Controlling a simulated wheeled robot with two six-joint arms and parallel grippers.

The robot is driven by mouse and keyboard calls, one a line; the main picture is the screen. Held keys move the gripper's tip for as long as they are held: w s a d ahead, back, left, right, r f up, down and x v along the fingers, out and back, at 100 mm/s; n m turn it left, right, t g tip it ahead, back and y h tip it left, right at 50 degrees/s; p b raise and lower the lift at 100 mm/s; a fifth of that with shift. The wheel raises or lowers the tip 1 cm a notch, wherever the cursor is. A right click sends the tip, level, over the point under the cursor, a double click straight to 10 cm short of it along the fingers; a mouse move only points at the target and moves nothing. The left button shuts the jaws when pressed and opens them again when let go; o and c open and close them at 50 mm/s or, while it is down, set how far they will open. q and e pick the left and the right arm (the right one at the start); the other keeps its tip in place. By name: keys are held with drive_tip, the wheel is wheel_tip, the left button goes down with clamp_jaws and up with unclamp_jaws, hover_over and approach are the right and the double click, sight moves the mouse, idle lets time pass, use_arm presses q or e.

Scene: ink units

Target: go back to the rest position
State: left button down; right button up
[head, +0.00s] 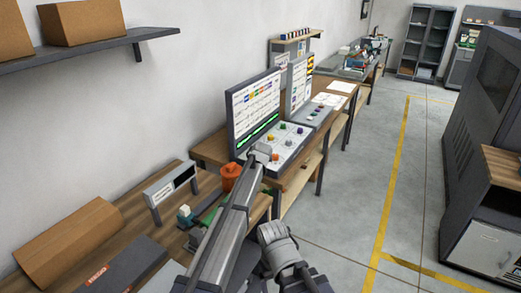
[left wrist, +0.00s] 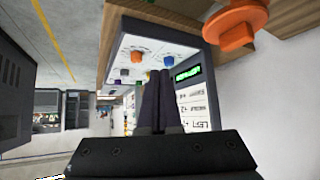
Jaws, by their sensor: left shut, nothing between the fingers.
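My left arm reaches up the middle of the head view, and its end (head: 261,153) is at the front of the control console (head: 268,143). The left wrist view is upside down. There the two dark fingers of my left gripper (left wrist: 160,90) are together with nothing between them. They point toward the console panel (left wrist: 150,45) with its coloured knobs; I cannot tell whether they touch it. A second grey arm part (head: 281,246) of mine shows low in the head view. My right gripper is not in view.
An orange round object (head: 230,176) stands on the bench left of my arm and looks close in the left wrist view (left wrist: 238,22). A small white-panelled stand (head: 170,185) and a cardboard box (head: 68,240) are on the bench. The floor (head: 345,215) right of the benches is clear.

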use_arm(q)
drive_tip(key=s+a+f+g, duration=0.2)
drive_tip(key=s+a, duration=0.5)
drive_tip(key=s, duration=0.4)
drive_tip(key=s+a+f+g, duration=0.25)
drive_tip(key=s+a, duration=0.35)
drive_tip(key=s, duration=0.6)
drive_tip(key=s+a+f+g, duration=0.1)
drive_tip(key=s+a+g, duration=0.15)
drive_tip(key=s, duration=0.95)
drive_tip(key=s+a+f+g, duration=0.2)
drive_tip(key=s+a, duration=0.1)
drive_tip(key=s, duration=0.9)
drive_tip(key=s+d+m+y, duration=0.1)
drive_tip(key=s+d+m, duration=0.2)
drive_tip(key=d, duration=0.7)
drive_tip(key=shift+s+d+r+m+g, duration=0.15)
drive_tip(key=shift+s+r+m+g, duration=0.2)
drive_tip(key=shift+s, duration=0.65)
